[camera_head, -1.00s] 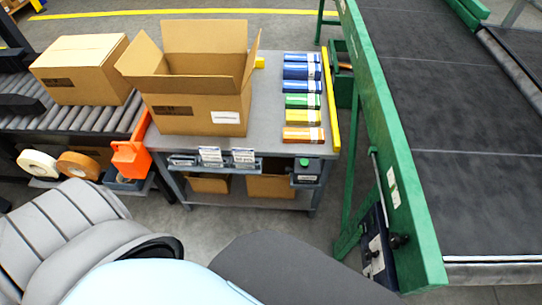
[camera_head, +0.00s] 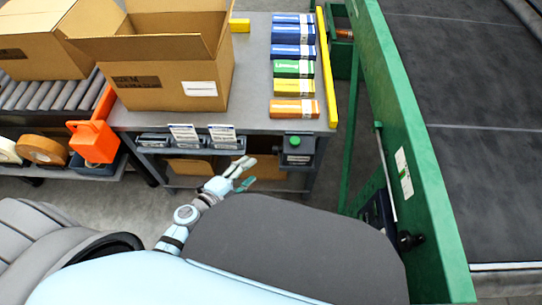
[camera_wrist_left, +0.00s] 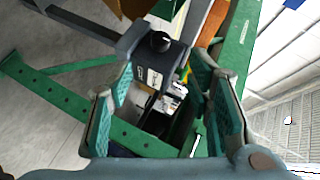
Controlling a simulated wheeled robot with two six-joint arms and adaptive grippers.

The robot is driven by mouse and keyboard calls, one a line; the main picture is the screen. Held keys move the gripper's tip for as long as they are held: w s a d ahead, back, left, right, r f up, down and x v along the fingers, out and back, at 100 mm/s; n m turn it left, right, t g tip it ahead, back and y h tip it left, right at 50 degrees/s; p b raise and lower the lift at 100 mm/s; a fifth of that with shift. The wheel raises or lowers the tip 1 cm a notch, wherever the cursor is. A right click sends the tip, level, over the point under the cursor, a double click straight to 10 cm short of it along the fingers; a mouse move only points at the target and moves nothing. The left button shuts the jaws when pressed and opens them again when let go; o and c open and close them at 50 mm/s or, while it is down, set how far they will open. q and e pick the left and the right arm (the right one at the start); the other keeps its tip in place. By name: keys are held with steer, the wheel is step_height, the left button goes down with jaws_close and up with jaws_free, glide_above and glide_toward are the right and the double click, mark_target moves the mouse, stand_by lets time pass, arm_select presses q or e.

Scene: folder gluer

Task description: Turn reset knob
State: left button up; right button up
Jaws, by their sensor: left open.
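A dark control box (camera_head: 298,150) with a green button (camera_head: 294,141) on it hangs at the right front of the grey workbench. My left gripper (camera_head: 243,176) is open and empty, left of this box and a little lower, apart from it. In the left wrist view, a dark box (camera_wrist_left: 150,75) with a round black knob (camera_wrist_left: 160,42) and a white label shows beyond and between the open fingers (camera_wrist_left: 168,95). I cannot tell for sure that it is the same box. My right gripper is not in view.
The workbench (camera_head: 254,100) carries an open carton (camera_head: 160,80) and several coloured packs (camera_head: 293,68). A green machine frame (camera_head: 420,170) stands close on the right. An orange holder (camera_head: 94,142) is at the left. Cartons sit on the shelf under the bench.

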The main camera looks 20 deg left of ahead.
arm_select(q)
steer(key=b, duration=0.3)
glide_toward(277, 150)
steer(key=w+f, duration=0.3)
steer(key=w, duration=0.1)
steer(key=b+x, duration=0.1)
steer(key=x, duration=0.3)
steer(key=shift+w+d, duration=0.15)
steer(key=shift+w, duration=0.1)
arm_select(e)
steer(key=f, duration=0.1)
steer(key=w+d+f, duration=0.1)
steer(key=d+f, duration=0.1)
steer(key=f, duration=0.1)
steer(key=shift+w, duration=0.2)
